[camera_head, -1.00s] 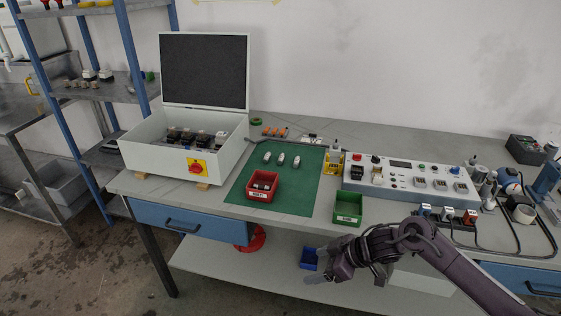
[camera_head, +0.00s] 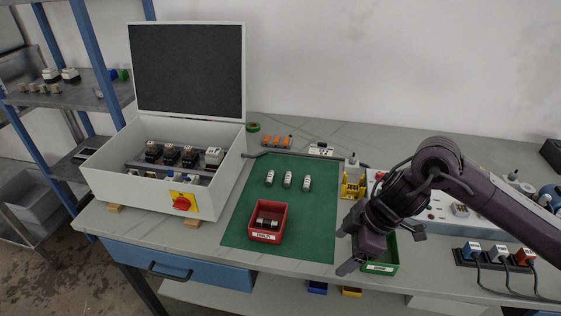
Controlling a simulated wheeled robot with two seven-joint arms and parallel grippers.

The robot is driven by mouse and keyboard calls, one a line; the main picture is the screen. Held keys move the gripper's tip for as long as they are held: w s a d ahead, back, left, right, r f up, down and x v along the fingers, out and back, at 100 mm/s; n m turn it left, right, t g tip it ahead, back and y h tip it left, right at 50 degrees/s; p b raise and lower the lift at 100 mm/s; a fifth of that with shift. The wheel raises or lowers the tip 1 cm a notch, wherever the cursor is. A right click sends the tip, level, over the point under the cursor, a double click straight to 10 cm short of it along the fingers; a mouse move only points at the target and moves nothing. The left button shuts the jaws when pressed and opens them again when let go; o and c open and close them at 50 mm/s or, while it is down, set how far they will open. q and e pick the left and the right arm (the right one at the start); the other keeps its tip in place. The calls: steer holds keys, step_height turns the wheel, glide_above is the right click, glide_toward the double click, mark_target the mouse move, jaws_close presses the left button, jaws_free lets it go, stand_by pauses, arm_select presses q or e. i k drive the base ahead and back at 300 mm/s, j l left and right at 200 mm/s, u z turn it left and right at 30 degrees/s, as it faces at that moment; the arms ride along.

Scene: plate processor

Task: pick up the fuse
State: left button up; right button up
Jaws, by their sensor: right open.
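Three small whitish fuses stand in a row on the green mat: a left one (camera_head: 270,178), a middle one (camera_head: 288,180) and a right one (camera_head: 307,183). A red bin (camera_head: 265,236) on the mat, nearer the front, holds more fuse-like pieces. My right gripper (camera_head: 350,264) is open and empty, pointing down at the mat's right front edge. It is to the right of and nearer than the row of fuses, beside the green bin (camera_head: 380,268), which my arm partly hides. My left gripper is out of view.
An open white cabinet (camera_head: 205,200) with a red switch stands left of the mat (camera_head: 300,222). Orange connectors (camera_head: 277,141) lie behind the mat. A yellow holder (camera_head: 352,188) and a control panel, partly behind my arm, are at right. The mat between bin and fuses is clear.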

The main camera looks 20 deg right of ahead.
mark_target(286, 181)
steer(key=i, duration=1.1)
